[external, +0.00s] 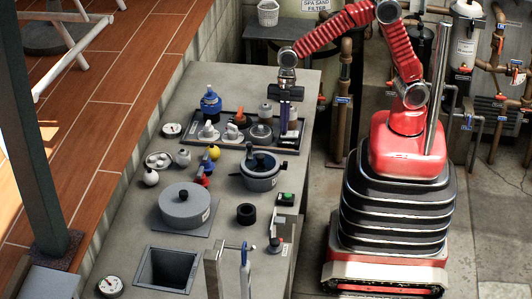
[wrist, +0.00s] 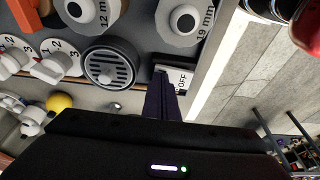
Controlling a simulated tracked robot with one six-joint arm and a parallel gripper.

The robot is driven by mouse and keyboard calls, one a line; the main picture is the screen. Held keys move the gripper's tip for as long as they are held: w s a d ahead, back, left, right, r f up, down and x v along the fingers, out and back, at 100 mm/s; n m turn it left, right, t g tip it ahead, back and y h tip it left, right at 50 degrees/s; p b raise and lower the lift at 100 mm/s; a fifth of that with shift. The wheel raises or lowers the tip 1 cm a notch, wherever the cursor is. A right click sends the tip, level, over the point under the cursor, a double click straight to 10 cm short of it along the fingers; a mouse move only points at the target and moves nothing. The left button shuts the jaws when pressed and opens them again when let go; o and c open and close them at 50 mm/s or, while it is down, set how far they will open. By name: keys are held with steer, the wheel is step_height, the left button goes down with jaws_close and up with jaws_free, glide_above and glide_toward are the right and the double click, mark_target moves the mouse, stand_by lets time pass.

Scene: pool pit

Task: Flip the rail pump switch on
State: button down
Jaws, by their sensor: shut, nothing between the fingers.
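A white switch plate with black lettering, of which "OFF" is readable (wrist: 181,79), shows in the wrist view right beside my fingertips. I take it for the rail pump switch; its lever is hidden or too small to tell. My gripper (wrist: 160,82) is shut and empty, with its dark fingers pointing at the plate's left edge; I cannot tell whether they touch it.
The counter's right edge is close to my gripper, with floor beyond.

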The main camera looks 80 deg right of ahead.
steer(key=shift+s, duration=0.1)
steer(key=shift+s+r, duration=0.3)
steer(key=shift+s, duration=0.35)
steer(key=shift+w+r, duration=0.1)
steer(key=shift+r, duration=0.5)
steer(key=w+v, duration=0.2)
steer(key=v, duration=1)
steer(key=shift+w+a+r, duration=0.25)
steer(key=shift+a, duration=0.05)
